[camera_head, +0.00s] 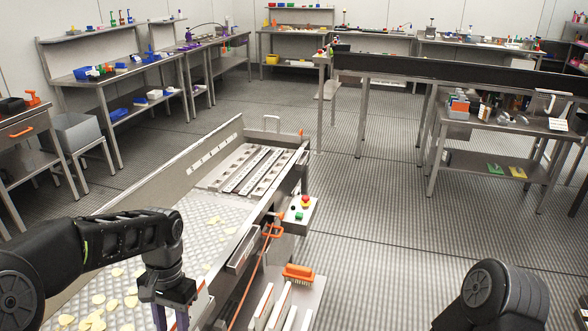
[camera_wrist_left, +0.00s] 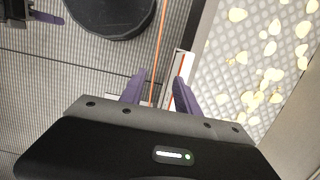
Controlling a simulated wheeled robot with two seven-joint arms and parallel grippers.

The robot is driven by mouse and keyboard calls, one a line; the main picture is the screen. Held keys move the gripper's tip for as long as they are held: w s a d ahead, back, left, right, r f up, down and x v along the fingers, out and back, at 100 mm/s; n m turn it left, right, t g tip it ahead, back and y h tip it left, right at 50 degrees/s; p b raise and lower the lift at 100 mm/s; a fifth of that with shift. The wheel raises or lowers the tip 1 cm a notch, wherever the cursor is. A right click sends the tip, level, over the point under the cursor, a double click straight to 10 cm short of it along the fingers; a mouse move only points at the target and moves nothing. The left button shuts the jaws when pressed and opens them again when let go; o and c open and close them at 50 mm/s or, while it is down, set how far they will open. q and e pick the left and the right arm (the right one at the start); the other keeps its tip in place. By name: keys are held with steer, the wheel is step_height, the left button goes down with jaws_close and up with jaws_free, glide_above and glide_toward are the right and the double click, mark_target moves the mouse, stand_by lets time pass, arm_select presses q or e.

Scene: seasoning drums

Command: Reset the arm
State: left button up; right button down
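My left gripper (camera_head: 174,312) hangs from the left arm, pointing down, at the near right side of the long metal conveyor trough (camera_head: 168,235). In the left wrist view its two purple fingers (camera_wrist_left: 158,88) stand apart with nothing held between them. Below the gap are a white and red edge and a thin orange line. My right arm shows at the bottom right of the head view, its gripper out of frame there. A purple finger on a dark body (camera_wrist_left: 48,18), apparently my right gripper, shows at the top left of the left wrist view; its opening is unclear.
Pale chips (camera_head: 98,299) lie scattered on the dimpled trough floor. A control box (camera_head: 300,209) with coloured buttons and an orange-bristled brush (camera_head: 298,273) are at the trough's right side. Workbenches line the left and back. The floor (camera_head: 390,215) between the trough and right-hand bench is clear.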

arm_select(q)
steer(key=w+d+f+n+t+h, duration=0.2)
steer(key=d+f+t+h, duration=0.25)
steer(key=d+f, duration=1)
steer(key=s+d+f+n, duration=0.1)
steer(key=s+d+f, duration=0.1)
steer(key=s+f, duration=0.4)
steer(key=s+d+f+n+g, duration=0.1)
steer(key=s+f, duration=0.6)
steer(key=s, duration=0.7)
steer(key=shift+d+n, duration=0.45)
steer(key=shift+n, duration=0.05)
